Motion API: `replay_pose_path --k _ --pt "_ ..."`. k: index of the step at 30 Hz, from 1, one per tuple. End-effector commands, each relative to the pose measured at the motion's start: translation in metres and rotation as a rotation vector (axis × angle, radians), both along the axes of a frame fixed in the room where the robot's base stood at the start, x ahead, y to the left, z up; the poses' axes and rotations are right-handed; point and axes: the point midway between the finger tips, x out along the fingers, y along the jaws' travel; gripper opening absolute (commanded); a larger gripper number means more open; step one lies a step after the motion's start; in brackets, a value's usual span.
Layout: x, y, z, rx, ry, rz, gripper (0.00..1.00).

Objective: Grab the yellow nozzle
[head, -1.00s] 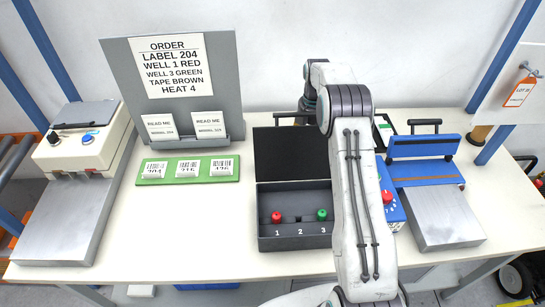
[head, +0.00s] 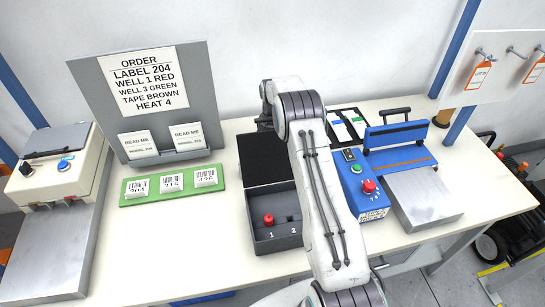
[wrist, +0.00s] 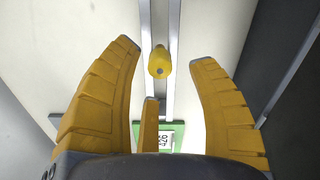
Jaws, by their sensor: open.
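The yellow nozzle (wrist: 159,62) shows in the wrist view as a small knob with a rounded end and a dark spot. It is in line with the gap between my fingertips, in front of two grey metal strips. My gripper (wrist: 165,52) is open and empty, its yellow fingers spread to either side of the nozzle and a third finger below. I cannot tell how far away the nozzle is. In the head view the nozzle cannot be made out, and my arm hides my gripper.
A black box (head: 277,240) with a red knob (head: 268,219) stands left of my arm. A green label board (head: 168,184) lies farther left and also shows low in the wrist view (wrist: 179,133). A blue button box (head: 356,190) and a blue press (head: 398,136) stand to the right.

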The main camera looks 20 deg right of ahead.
Motion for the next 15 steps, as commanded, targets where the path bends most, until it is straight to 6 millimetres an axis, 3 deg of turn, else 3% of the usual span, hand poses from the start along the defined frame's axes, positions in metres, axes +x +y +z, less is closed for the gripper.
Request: replay_pose_path --k 7,15 --pt "-0.001 0.0 -0.024 0.0 0.001 0.0 0.54" --pt "0.0 0.0 -0.03 0.0 0.0 0.0 0.54"
